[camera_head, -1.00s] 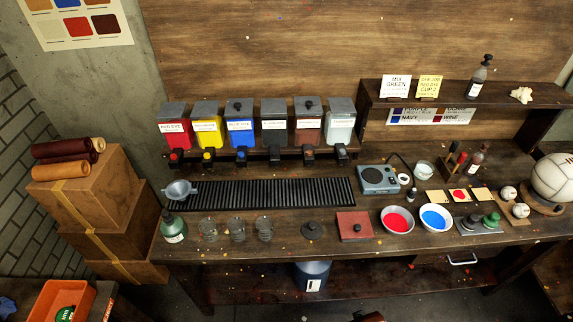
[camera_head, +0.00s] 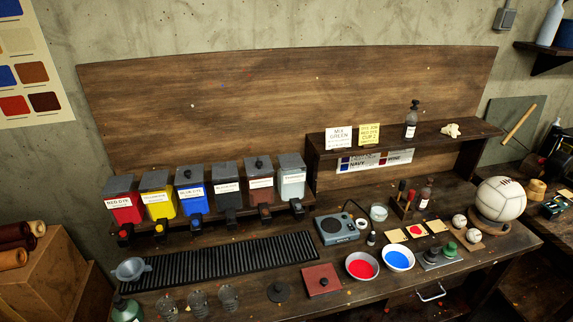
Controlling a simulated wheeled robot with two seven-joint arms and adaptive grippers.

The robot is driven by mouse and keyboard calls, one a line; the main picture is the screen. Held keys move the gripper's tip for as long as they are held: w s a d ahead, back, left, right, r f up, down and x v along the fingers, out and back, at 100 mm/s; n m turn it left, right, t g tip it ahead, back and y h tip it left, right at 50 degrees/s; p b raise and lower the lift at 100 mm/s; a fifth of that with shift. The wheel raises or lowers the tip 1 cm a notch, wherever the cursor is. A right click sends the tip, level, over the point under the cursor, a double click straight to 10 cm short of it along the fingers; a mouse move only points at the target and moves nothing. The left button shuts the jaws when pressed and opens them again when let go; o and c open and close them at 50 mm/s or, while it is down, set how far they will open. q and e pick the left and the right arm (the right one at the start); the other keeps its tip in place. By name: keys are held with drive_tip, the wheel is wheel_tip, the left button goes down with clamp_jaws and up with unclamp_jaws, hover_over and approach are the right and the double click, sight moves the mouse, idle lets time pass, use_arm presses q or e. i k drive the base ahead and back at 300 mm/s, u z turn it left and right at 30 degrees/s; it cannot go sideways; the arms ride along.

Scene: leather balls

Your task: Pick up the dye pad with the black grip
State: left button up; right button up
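A small dark pad with a black grip (camera_head: 431,255) stands on a grey stand toward the right of the bench, in front of the sample cards. A similar pad with a green grip (camera_head: 450,248) stands right beside it. A red square slab with a black knob (camera_head: 321,280) and a dark round disc with a knob (camera_head: 278,291) lie further left. Neither of my grippers is in view.
A bowl of red dye (camera_head: 362,265) and a bowl of blue dye (camera_head: 398,257) stand just left of the pads. A white ball (camera_head: 501,199) sits on a stand to the right. A blue-grey device (camera_head: 336,229), dye dispensers (camera_head: 191,200) and a black grate (camera_head: 230,262) are further left.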

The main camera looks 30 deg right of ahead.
sight(431, 257)
drive_tip(key=z, duration=2.15)
